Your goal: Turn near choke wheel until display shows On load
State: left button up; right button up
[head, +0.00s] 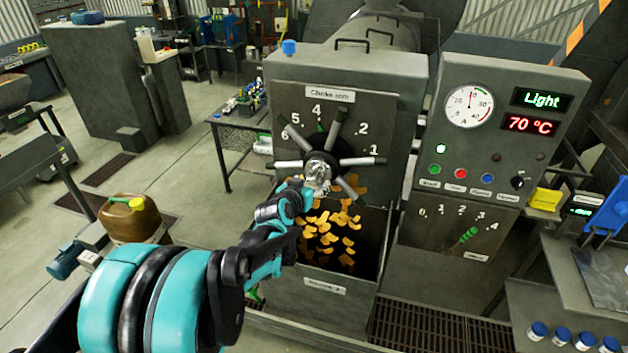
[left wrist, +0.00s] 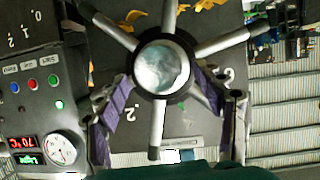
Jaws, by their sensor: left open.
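The choke wheel, a dark hub with a shiny domed centre and several grey spokes (head: 358,161), is on the front of the press under a "Choke mm" label. It also shows in the left wrist view (left wrist: 163,70). A green pointer tip shows close to the 4 on its scale. My left gripper (head: 312,187) is at the lower left of the hub. In the left wrist view my gripper (left wrist: 163,95) is open, its purple-padded fingers on either side of the hub and one spoke; I cannot tell whether they touch. The display (head: 541,99) reads "Light" in green.
A red display (head: 529,124) reads 70 °C beside a round gauge (head: 469,106). Coloured buttons (head: 460,174) and a lower scale with a green pointer (head: 469,235) are on the right panel. Orange-yellow pieces (head: 330,232) fill the opening below the wheel. A jerrycan (head: 130,220) stands left.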

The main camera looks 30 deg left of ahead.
aim_at(320, 170)
pick_arm(q)
jog(key=shift+x, duration=1.8)
grip_shut()
jog(key=shift+f, duration=0.1)
jog(key=shift+d+m+y+b, duration=0.1)
jog(key=shift+m+y+b, duration=0.4)
jog(key=shift+m, duration=0.2)
jog(key=shift+m+g+y+b, duration=0.3)
jog(key=shift+m+y+b, duration=0.45)
jog(key=shift+m, duration=0.45)
